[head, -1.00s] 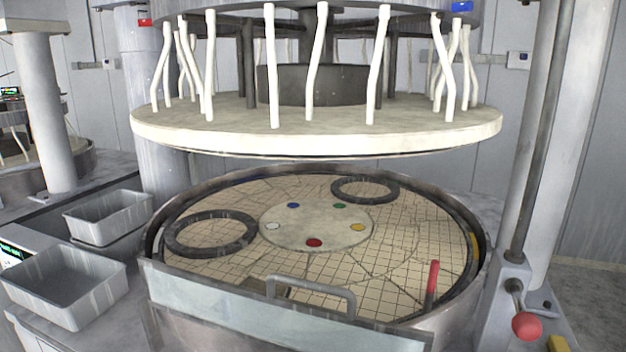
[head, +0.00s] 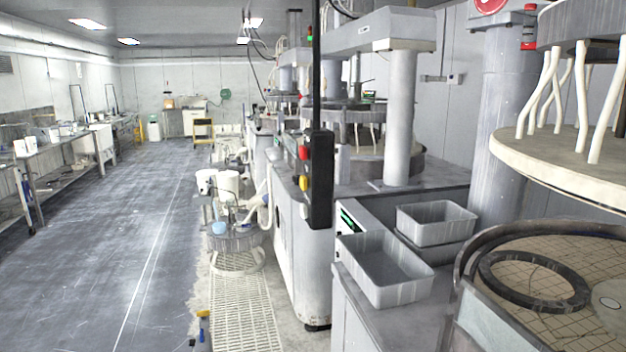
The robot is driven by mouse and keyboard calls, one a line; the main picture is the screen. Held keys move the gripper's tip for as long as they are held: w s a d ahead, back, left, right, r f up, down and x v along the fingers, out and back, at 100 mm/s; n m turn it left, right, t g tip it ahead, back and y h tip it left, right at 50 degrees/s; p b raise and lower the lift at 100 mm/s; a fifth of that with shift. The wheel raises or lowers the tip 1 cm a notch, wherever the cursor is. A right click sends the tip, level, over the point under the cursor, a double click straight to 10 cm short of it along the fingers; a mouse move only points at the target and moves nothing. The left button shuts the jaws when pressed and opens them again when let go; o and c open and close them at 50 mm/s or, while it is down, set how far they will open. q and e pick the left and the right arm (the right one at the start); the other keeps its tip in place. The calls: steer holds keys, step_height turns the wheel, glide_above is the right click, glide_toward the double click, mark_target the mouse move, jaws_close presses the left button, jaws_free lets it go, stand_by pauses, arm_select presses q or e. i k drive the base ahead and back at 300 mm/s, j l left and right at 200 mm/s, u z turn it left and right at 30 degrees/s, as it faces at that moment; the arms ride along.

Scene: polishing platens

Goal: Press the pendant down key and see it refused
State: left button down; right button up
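The pendant (head: 320,180) is a tall dark box hanging on a black pole, left of the polishing machine. A red button and a yellow button show on its left edge. Its key face is turned mostly away, so I cannot make out a down key. The upper platen (head: 560,165) hangs raised at the right, with a clear gap over the lower platen (head: 545,322). A dark ring (head: 532,280) lies on the lower platen. Neither of my grippers is in view.
Two grey bins (head: 385,268) (head: 436,222) stand on the machine's side ledge. A small green-lit display (head: 348,220) is beside them. A round stand with white containers (head: 236,240) is on the floor left of the pendant. A wide grey floor aisle (head: 120,240) is open at the left.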

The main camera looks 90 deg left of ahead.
mark_target(303, 209)
steer(key=u, duration=2.7)
